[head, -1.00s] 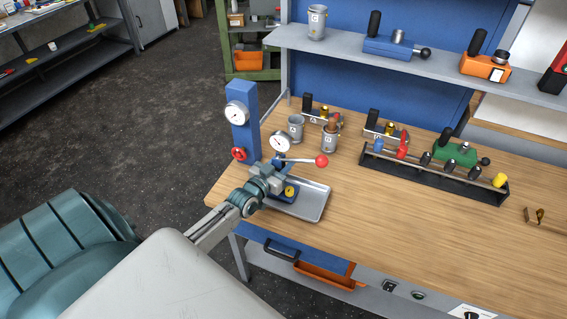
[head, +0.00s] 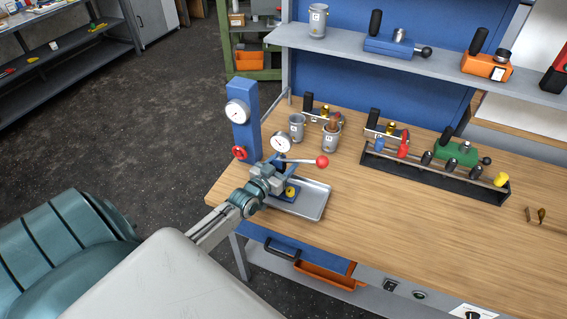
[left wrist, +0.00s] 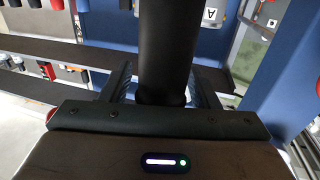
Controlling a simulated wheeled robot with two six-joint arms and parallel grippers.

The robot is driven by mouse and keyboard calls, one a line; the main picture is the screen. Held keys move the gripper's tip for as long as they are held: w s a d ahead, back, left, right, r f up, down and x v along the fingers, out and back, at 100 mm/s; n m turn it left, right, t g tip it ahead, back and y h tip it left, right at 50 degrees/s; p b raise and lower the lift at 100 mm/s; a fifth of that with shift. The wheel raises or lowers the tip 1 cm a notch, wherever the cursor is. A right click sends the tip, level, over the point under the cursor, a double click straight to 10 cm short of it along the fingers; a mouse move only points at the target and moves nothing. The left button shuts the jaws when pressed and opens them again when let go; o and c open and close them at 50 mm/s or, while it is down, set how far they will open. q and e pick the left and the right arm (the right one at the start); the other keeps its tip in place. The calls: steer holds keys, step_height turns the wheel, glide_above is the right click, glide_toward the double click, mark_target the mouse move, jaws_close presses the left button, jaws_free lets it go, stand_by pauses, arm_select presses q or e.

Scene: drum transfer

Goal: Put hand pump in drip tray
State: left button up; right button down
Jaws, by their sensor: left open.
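The hand pump (head: 285,196), with a blue base, a yellow cap, a round white gauge and a lever ending in a red ball, stands in the grey metal drip tray (head: 314,206) at the table's left end. My left gripper (head: 272,174) is over the pump and hides part of it. In the left wrist view, a thick black upright handle (left wrist: 165,50) stands between the two open fingers (left wrist: 163,88). Small gaps seem to show beside it. My right gripper is not in view.
A blue post with a gauge and red knob (head: 241,120) stands close behind my left gripper. Metal cups (head: 297,128) and a black rack (head: 435,174) stand behind the tray. The table's front right is mostly clear.

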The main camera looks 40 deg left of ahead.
arm_select(q)
steer(key=s+p, duration=0.2)
steer(key=s, duration=1)
steer(key=shift+d, duration=0.15)
